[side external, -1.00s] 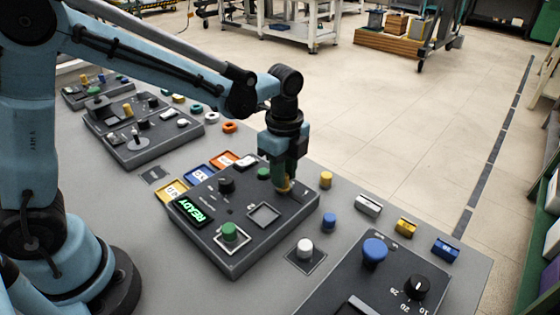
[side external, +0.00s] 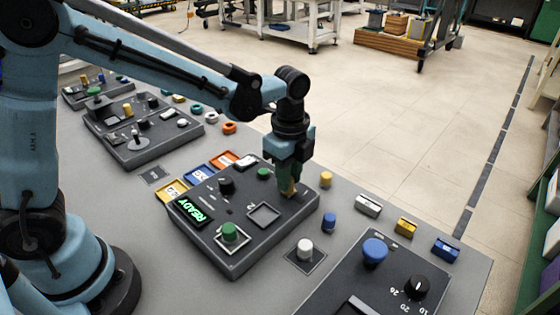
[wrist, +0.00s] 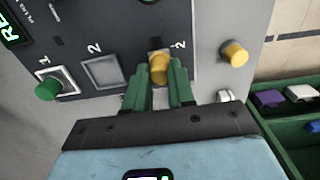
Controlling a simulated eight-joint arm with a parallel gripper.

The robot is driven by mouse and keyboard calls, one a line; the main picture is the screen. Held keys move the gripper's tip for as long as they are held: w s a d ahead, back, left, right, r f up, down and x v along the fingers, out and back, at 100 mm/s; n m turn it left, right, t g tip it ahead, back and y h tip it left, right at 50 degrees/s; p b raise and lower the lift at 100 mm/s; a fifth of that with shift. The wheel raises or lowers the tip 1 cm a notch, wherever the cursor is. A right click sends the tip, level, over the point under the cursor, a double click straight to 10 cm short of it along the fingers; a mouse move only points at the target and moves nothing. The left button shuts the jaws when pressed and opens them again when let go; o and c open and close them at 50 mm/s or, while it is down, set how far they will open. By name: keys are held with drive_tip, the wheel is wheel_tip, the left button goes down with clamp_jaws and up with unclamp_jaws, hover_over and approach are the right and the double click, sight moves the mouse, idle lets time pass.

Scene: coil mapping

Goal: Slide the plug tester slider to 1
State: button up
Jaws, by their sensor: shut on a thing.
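The plug tester (side external: 238,258) is a dark panel with a lit green READY display (side external: 194,209). Its slider knob (wrist: 160,66) is yellow and sits beside a mark "2" in the wrist view. My gripper (side external: 288,190) is down at the panel's far right edge, its green fingers shut on the yellow knob, which they mostly hide in the side view. The wrist view shows the knob between the fingertips. A green plug (side external: 230,233) stands in the square socket marked 1. The square socket marked 2 (side external: 263,215) is empty.
On the panel are a black knob (side external: 226,186) and a green button (side external: 264,173). Loose yellow (side external: 326,179), blue (side external: 329,222) and white (side external: 305,248) plugs stand close to the right side. Another panel with a blue knob (side external: 374,251) lies in front right.

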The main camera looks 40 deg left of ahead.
sight(297, 199)
drive_tip(key=shift+d, duration=1.3)
idle(0.5)
drive_tip(key=o, duration=0.8)
drive_tip(key=shift+r, duration=0.15)
wheel_tip(297, 199, up, 7)
idle(0.3)
